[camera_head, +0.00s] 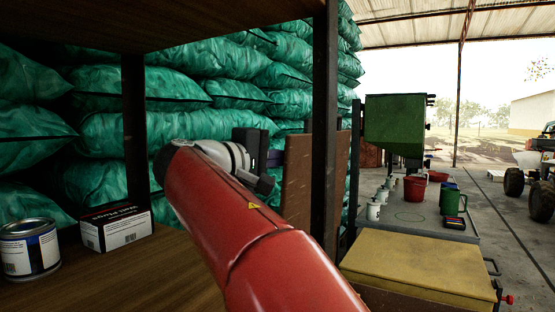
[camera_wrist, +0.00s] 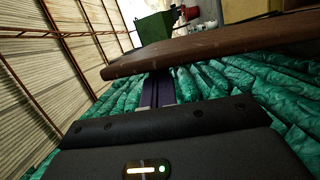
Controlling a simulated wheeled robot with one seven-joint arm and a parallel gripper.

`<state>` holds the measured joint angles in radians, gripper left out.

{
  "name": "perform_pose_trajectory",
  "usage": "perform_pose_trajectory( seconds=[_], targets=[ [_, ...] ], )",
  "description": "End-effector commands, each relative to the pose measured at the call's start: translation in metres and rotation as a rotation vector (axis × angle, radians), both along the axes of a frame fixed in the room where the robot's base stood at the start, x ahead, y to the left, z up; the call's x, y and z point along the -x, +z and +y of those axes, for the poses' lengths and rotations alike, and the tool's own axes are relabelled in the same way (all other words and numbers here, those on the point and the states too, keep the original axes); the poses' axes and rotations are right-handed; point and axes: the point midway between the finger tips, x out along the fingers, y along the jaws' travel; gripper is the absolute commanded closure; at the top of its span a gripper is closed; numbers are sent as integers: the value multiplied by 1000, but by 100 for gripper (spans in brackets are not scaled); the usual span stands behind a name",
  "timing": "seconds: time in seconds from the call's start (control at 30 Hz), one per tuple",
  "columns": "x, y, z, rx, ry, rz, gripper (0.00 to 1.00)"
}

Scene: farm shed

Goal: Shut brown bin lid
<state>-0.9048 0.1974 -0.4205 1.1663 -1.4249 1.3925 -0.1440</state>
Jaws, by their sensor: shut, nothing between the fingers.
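A brown panel, which looks like the raised bin lid (camera_head: 297,178), stands nearly upright in the middle of the head view, partly hidden by a black post. It also crosses the wrist view as a wide brown board (camera_wrist: 215,47). My gripper (camera_head: 274,158) is at the panel's left side, near its upper part. In the wrist view, my gripper's dark fingers (camera_wrist: 157,84) are together and empty, reaching toward the board's edge. I cannot tell whether they touch it. The bin body under the panel is hidden by my arm and the post.
A wooden shelf with a paint can (camera_head: 29,249) and a box (camera_head: 116,227) is at left. The black post (camera_head: 325,120) stands close to my arm. A yellow-topped box (camera_head: 425,268), mugs and a green bin (camera_head: 394,120) are at right. Green sacks (camera_head: 170,135) are stacked behind.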

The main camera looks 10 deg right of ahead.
Motion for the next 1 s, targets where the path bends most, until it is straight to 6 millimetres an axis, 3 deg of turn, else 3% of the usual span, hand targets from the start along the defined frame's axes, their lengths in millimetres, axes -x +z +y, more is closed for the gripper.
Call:
perform_pose_trajectory(
  seconds=[0.4, 0.8, 1.0],
  targets=[
    [36, -9, -49, -106, -1, -77, 100],
    [37, -6, -50, -109, -1, -79, 100],
    [50, -5, -33, -110, 4, -80, 100]
  ],
)
